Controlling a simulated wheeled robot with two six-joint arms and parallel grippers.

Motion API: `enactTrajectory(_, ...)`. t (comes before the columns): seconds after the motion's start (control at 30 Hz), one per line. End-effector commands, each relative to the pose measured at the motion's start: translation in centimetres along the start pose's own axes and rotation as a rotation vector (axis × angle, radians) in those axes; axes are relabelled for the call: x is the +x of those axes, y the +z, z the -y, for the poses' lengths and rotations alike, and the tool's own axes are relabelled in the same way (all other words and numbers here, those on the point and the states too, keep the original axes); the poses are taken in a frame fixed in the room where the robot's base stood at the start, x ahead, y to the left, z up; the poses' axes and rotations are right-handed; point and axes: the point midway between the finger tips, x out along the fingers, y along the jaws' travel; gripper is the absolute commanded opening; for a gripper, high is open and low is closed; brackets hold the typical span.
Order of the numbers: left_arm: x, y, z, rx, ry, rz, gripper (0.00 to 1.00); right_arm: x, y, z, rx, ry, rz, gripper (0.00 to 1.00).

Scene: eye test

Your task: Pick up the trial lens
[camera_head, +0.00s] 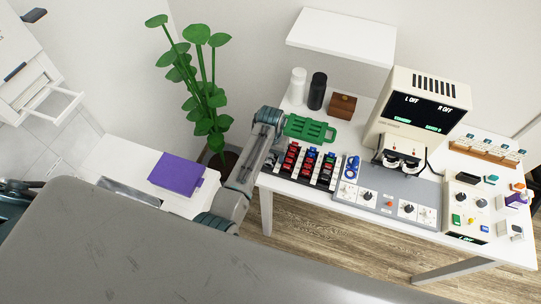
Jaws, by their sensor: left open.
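A small blue ring-shaped piece (351,167), which looks like a trial lens, is by the left end of the grey control panel (381,182). My right gripper is not seen.
A beige device (416,105) with a dark screen stands behind the panel. A white bottle (298,86), a black bottle (317,91) and a brown box (342,106) stand at the back left. Small coloured items crowd the right end. A white shelf (342,37) hangs above.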

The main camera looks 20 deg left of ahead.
Motion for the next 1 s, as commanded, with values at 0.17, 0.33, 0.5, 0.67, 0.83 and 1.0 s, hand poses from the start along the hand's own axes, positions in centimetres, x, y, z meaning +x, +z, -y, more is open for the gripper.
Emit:
enactTrajectory(0.17, 0.1, 0.0, 0.0, 0.0, 0.0, 0.0, 0.6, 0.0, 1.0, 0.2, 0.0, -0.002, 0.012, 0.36)
enactTrajectory(0.33, 0.1, 0.0, 0.0, 0.0, 0.0, 0.0, 0.36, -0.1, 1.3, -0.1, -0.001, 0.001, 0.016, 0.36)
enactTrajectory(0.5, 0.1, 0.0, 0.0, 0.0, 0.0, 0.0, 0.12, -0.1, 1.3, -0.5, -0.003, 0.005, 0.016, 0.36)
enactTrajectory(0.67, 0.1, 0.0, 0.0, 0.0, 0.0, 0.0, 0.12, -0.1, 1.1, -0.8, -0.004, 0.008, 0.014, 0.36)
enactTrajectory(0.83, -0.1, -0.1, 0.0, 0.0, 0.0, -0.001, 0.12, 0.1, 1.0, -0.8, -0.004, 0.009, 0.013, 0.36)
enactTrajectory(1.0, -2.0, -0.1, 0.0, 0.0, 0.001, -0.005, 0.12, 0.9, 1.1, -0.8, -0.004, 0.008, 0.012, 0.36)
